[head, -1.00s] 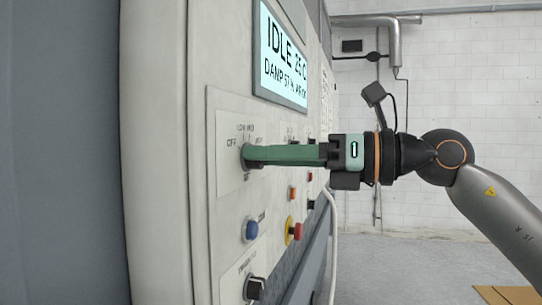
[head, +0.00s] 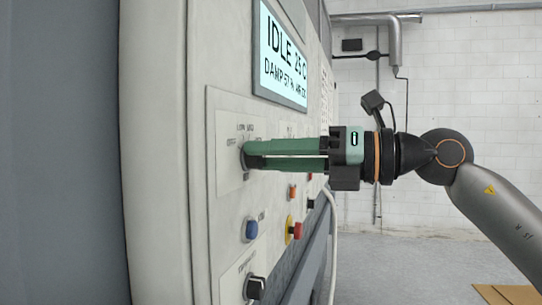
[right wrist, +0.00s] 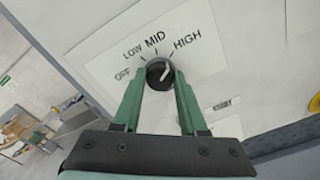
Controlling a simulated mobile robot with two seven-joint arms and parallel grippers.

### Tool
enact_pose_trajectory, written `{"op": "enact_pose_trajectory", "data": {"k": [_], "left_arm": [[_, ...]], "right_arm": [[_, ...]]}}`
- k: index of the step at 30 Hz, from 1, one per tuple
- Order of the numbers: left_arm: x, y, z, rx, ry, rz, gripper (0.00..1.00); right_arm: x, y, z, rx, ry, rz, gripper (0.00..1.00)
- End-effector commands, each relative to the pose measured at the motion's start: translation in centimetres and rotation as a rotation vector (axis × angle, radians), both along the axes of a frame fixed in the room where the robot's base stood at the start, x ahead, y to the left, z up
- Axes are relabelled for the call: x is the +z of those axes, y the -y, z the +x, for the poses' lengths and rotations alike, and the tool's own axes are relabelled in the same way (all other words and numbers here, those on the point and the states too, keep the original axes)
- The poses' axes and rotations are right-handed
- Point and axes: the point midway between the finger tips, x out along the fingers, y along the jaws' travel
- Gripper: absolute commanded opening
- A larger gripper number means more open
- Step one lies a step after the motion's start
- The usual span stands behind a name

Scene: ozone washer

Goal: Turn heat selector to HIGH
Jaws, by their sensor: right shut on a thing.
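The heat selector (right wrist: 159,75) is a round black knob with a white pointer line, on a white label plate marked OFF, LOW, MID and HIGH. In the right wrist view the pointer slants up and right, roughly toward HIGH (right wrist: 188,41). My right gripper (head: 254,156) has its two green fingers on either side of the knob and is shut on it. In the head view the fingers reach the panel from the right and mostly hide the knob. My left gripper is not in view.
The display (head: 281,57) above reads IDLE. Below the selector are a blue button (head: 251,229), a red button on a yellow base (head: 294,229) and another black knob (head: 255,288). A white hose (head: 332,225) hangs behind. Open floor lies to the right.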

Motion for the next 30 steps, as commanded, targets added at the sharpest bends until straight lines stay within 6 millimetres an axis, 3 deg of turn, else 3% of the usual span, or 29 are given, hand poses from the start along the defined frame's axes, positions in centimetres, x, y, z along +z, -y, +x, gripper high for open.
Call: {"op": "enact_pose_trajectory", "data": {"k": [2,3,11,22,30], "left_arm": [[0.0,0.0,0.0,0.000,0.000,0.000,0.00],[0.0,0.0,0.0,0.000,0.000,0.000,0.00],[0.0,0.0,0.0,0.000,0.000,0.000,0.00],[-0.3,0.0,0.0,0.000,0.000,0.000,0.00],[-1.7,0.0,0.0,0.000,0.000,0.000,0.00]], "right_arm": [[0.0,0.0,0.0,0.000,-0.003,0.000,0.00],[0.0,0.0,0.0,0.000,-0.003,0.000,0.43],[0.0,0.0,0.0,0.000,-0.001,0.000,0.72],[-0.1,0.9,-0.2,-0.002,-0.001,0.001,0.72],[-0.1,6.1,-1.8,-0.005,0.000,0.002,0.72]]}}
